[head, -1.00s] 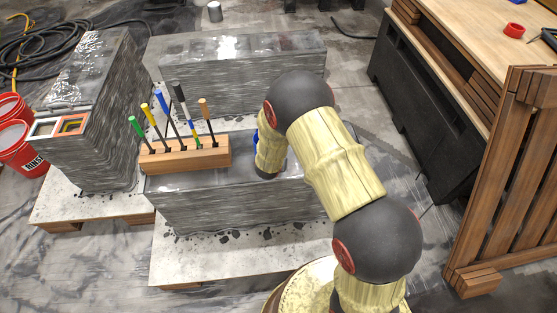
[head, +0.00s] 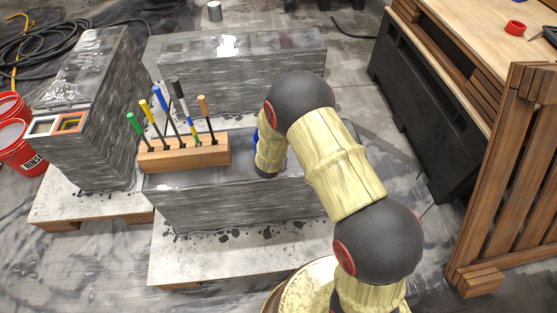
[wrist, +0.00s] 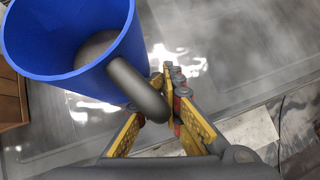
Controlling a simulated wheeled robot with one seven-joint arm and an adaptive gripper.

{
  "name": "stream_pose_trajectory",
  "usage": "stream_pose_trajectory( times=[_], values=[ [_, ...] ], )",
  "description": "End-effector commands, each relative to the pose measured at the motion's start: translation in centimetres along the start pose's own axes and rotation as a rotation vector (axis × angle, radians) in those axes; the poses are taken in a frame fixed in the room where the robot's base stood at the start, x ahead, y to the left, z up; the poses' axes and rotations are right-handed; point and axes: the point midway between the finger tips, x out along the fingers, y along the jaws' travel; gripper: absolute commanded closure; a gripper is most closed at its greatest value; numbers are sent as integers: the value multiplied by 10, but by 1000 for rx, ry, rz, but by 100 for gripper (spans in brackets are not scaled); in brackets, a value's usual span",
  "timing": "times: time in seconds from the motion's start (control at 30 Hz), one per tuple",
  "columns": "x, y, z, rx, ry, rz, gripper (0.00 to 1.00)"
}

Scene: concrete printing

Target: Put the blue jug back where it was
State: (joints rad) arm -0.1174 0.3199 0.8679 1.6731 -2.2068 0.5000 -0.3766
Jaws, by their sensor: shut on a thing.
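The blue jug (wrist: 40,48) is at the upper left of the wrist view, open side toward the camera. Its dark grey handle (wrist: 146,95) runs between the yellow fingers of my gripper (wrist: 166,98), which is shut on it. In the head view only a sliver of blue (head: 257,137) shows beside my arm; my arm hides the rest of the jug and my gripper. The jug is over or on the grey layered concrete block (head: 235,208). I cannot tell whether its base touches the top.
A wooden holder with several coloured-handled tools (head: 185,153) stands on the block's left end. Other printed blocks stand behind (head: 240,75) and at left (head: 90,130). Red buckets (head: 20,150) are far left. A wooden-topped bench (head: 470,50) and slatted wooden panel (head: 510,180) are at right.

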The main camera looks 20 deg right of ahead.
Motion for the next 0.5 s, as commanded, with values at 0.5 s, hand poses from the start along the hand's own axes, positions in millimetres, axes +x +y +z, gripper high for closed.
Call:
stream_pose_trajectory(
  times=[0.5],
  values=[
    [3, -1, -7, -3, 10, -1, 79]
  ],
)
